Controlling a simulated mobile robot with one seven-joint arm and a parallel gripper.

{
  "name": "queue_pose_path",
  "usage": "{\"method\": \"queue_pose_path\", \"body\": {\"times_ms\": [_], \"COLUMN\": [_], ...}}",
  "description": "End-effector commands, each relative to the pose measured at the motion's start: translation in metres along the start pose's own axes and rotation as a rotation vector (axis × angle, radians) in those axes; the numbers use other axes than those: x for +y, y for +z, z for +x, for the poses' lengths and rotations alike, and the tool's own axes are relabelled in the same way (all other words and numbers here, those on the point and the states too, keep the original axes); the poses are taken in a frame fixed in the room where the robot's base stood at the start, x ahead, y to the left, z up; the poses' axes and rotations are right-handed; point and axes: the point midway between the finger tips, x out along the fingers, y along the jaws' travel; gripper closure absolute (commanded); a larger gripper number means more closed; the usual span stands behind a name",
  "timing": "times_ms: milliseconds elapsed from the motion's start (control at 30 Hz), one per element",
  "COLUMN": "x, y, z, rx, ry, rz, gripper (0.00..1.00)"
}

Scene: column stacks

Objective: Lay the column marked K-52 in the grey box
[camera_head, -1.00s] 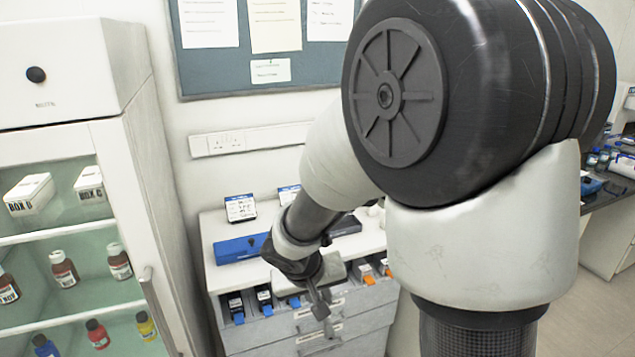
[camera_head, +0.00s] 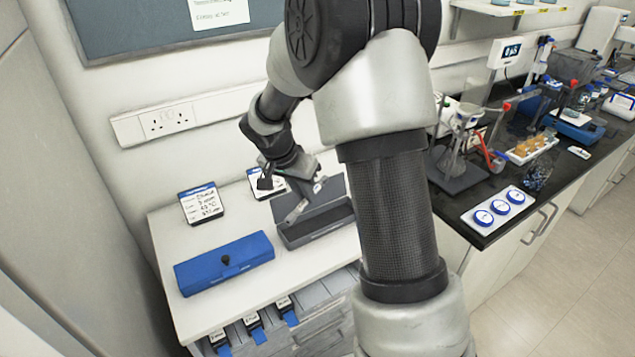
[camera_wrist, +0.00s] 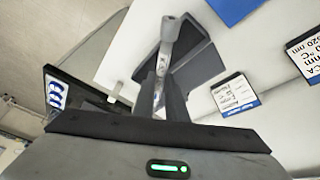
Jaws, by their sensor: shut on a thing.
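The grey box (camera_head: 318,229) stands open on the white cabinet top, with its dark inside showing. It also shows in the wrist view (camera_wrist: 205,66), below my gripper. My gripper (camera_head: 298,192) is over the box and is shut on a slim light-grey column (camera_wrist: 168,44). In the wrist view the column lies across the box, pointing away from the fingers (camera_wrist: 164,102). A small dark marking shows on it, with perhaps a K; the rest is too small to read. I cannot tell whether the column touches the box.
A closed blue box (camera_head: 225,264) is left of the grey box. Two small label stands (camera_head: 201,204) are behind them near the wall. Open drawers (camera_head: 262,328) with blue-tabbed items are below the front edge. A black bench (camera_head: 500,225) with lab equipment is to the right.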

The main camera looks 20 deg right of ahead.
Motion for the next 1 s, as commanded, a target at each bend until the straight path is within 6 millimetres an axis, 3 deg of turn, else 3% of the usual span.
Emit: {"method": "queue_pose_path", "body": {"times_ms": [100, 300, 567, 1000], "x": [-0.003, -0.004, -0.004, -0.007], "y": [-0.033, -0.051, -0.048, -0.033], "z": [0.027, 0.045, 0.055, 0.089], "rx": [-0.018, -0.015, -0.015, -0.015], "ry": [0.054, 0.091, 0.093, 0.092], "rz": [0.302, 0.521, 0.531, 0.528], "gripper": [1.00, 1.00, 1.00, 1.00]}}
